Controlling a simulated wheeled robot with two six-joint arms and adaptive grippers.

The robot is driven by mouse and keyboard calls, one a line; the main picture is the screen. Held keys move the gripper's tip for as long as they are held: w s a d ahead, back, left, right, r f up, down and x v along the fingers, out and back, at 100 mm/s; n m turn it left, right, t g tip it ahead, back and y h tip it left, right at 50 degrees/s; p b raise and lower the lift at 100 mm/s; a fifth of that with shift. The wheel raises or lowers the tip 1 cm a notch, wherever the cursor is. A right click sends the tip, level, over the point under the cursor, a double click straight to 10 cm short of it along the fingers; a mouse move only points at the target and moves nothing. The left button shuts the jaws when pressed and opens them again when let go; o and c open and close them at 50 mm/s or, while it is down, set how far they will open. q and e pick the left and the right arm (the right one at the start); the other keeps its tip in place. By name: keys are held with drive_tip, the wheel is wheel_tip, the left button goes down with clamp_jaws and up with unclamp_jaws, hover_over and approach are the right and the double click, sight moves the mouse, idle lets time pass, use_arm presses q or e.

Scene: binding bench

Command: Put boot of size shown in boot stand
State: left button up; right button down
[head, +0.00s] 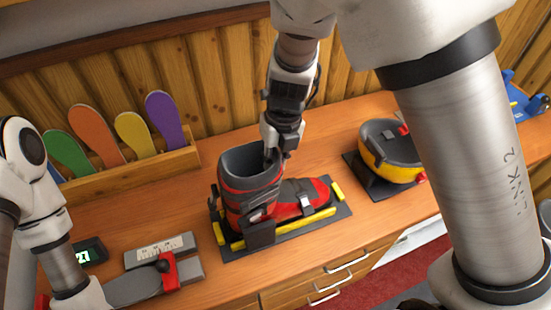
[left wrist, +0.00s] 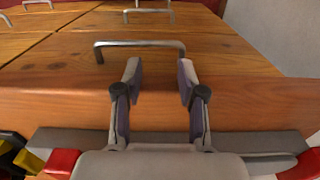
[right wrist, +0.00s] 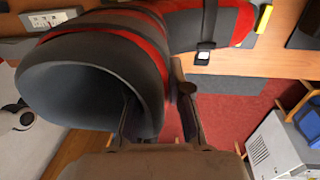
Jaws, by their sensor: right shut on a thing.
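A red and dark grey boot (head: 248,190) is upright over the boot stand (head: 340,212), a dark plate with yellow bars. Its toe points right, and I cannot tell whether the sole rests fully on the plate. My right gripper (head: 271,150) is shut on the wall of the boot's cuff. In the right wrist view the open cuff of the boot (right wrist: 85,85) lies left of the fingers (right wrist: 158,100). My left gripper (left wrist: 160,75) is open and empty, in front of a drawer handle.
Several coloured insoles (head: 133,133) stand in a wooden rack (head: 135,170) at the back. A measuring device (head: 160,262) with a red slider is at the front left.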

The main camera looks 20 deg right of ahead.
drive_tip(key=shift+f, duration=0.15)
drive_tip(key=c, duration=1)
unclamp_jaws()
drive_tip(key=shift+c, duration=0.2)
wheel_tip(320, 180, up, 12)
drive_tip(key=d, duration=0.1)
drive_tip(key=shift+d, duration=0.25)
drive_tip(key=shift+f, duration=0.1)
